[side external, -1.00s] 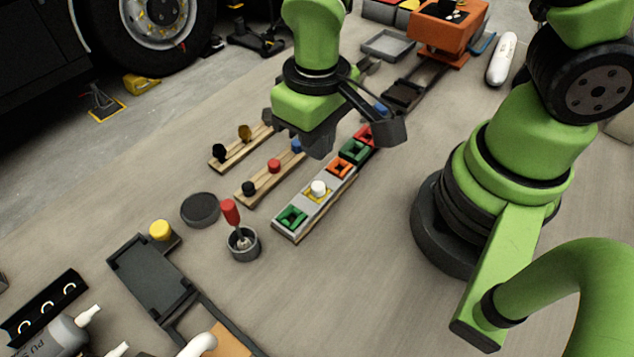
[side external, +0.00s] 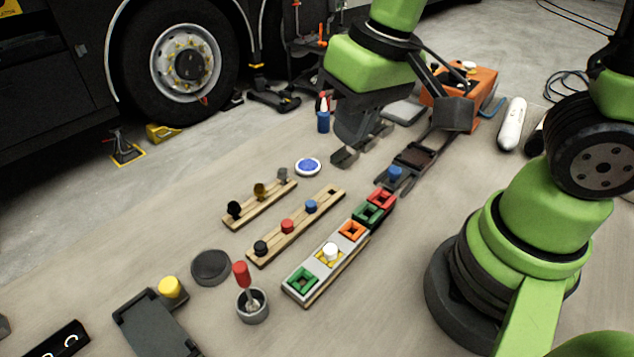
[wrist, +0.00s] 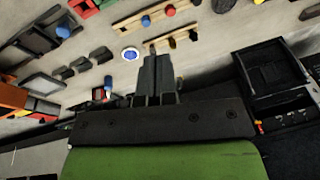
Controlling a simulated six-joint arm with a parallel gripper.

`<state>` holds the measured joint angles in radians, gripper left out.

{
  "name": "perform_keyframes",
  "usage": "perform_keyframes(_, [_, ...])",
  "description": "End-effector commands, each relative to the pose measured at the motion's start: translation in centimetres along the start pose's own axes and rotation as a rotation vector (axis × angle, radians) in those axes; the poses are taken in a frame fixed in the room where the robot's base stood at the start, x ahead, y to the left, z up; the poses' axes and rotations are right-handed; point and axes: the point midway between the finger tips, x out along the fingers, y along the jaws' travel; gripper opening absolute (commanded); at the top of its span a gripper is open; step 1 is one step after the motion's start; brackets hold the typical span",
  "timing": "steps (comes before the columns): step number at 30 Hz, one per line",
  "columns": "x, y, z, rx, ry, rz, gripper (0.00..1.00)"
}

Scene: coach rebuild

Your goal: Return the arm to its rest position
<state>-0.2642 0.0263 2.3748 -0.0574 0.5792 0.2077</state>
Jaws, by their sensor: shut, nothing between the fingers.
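My arm is green and black. My gripper (side external: 360,146) hangs in the air above the work surface in the side external view, to the upper right of the peg strips. In the wrist view my gripper (wrist: 158,62) shows its dark fingers close together, with nothing held. My gripper is clear of all the parts around it.
A wooden strip with coloured pegs (side external: 267,242), another with dark and gold pegs (side external: 243,212), and a tray of coloured squares (side external: 318,284) lie below. A blue-and-white disc (side external: 308,167) and a blue bottle (side external: 323,122) lie close by. An orange box (side external: 473,92) stands behind. Open floor is at the left.

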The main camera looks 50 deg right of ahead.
Motion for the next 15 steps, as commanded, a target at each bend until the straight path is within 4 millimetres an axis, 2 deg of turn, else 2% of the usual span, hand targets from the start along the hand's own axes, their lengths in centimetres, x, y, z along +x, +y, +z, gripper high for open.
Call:
perform_keyframes(1, [-2.0,0.6,-0.1,0.033,0.053,-0.026,0.0])
perform_keyframes(6, [-7.0,2.1,1.2,0.108,0.193,-0.096,0.0])
perform_keyframes(9, [-9.1,2.8,2.3,0.141,0.266,-0.13,0.0])
perform_keyframes(15, [-11.2,3.4,4.0,0.169,0.357,-0.167,0.0])
